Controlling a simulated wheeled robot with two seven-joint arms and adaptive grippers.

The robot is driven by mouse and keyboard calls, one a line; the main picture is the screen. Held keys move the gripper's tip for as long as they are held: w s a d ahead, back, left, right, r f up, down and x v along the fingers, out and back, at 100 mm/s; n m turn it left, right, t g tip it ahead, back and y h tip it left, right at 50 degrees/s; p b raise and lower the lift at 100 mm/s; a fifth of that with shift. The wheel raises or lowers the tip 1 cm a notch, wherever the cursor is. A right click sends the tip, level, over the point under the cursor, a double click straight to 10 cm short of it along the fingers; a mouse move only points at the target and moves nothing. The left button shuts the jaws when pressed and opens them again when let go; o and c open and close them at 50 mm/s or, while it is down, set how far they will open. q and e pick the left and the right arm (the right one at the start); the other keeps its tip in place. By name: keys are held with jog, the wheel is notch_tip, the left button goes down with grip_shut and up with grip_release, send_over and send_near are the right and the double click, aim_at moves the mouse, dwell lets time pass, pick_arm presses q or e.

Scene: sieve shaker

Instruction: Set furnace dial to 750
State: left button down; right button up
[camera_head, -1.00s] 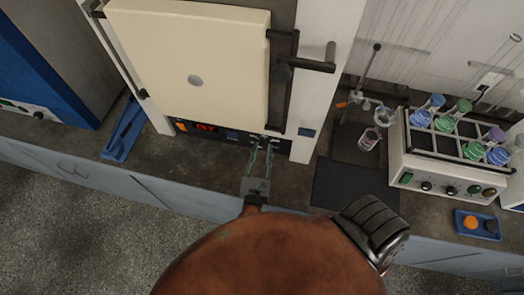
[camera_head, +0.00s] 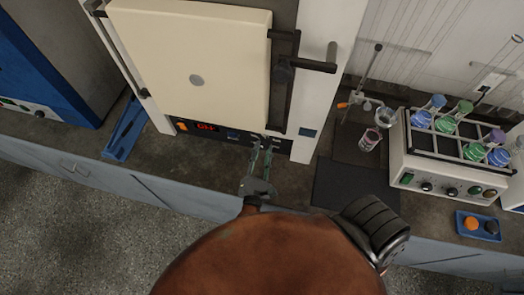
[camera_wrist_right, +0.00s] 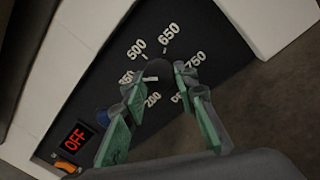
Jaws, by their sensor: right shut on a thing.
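The furnace (camera_head: 190,60) stands at the back with its cream door shut. Its black control strip has an orange switch and a red display (camera_head: 207,127); in the right wrist view the display (camera_wrist_right: 77,137) reads OFF. The dark dial (camera_wrist_right: 158,72) sits amid printed numbers, including 200, 500, 650 and 750 (camera_wrist_right: 190,66). My right gripper (camera_head: 262,142) reaches up to the strip. Its green-padded fingers (camera_wrist_right: 157,88) are shut on the dial, one on each side. A white mark shows by the dial, but its setting is unclear. My left gripper is not in view.
A rack unit with several capped flasks (camera_head: 455,140) stands to the right, beside a beaker (camera_head: 369,140) and a dark mat (camera_head: 350,185). A blue holder (camera_head: 124,130) lies left of the furnace. The bench front is mostly clear.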

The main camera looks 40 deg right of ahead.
jog(key=shift+f, duration=0.1)
jog(key=o, duration=1.2)
jog(key=shift+v, duration=3.8)
